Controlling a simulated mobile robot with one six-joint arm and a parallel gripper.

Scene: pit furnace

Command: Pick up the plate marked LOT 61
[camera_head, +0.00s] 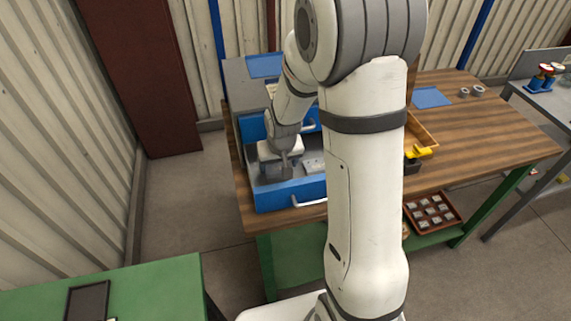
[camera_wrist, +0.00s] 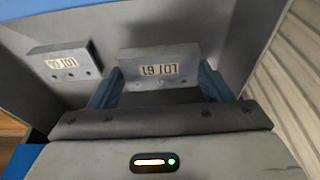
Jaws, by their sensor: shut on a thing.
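The plate marked LOT 61 (camera_wrist: 160,66) is a grey block with a pale label, upside down in the wrist view. My gripper (camera_wrist: 160,80) has one finger at each end of it and is shut on it. In the head view my gripper (camera_head: 284,172) reaches down into the open blue drawer (camera_head: 290,194), and the held plate cannot be made out there. A second grey plate (camera_wrist: 66,62) lies on the drawer floor beside the held one; its label is hard to read. I cannot tell whether the held plate touches the floor.
The drawer cabinet stands on a wooden bench (camera_head: 480,140). My arm hides part of the bench. A yellow-orange tray (camera_head: 420,134) lies right of the arm. A red tray of small parts (camera_head: 433,214) is on the lower shelf. A green table (camera_head: 150,285) is at front left.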

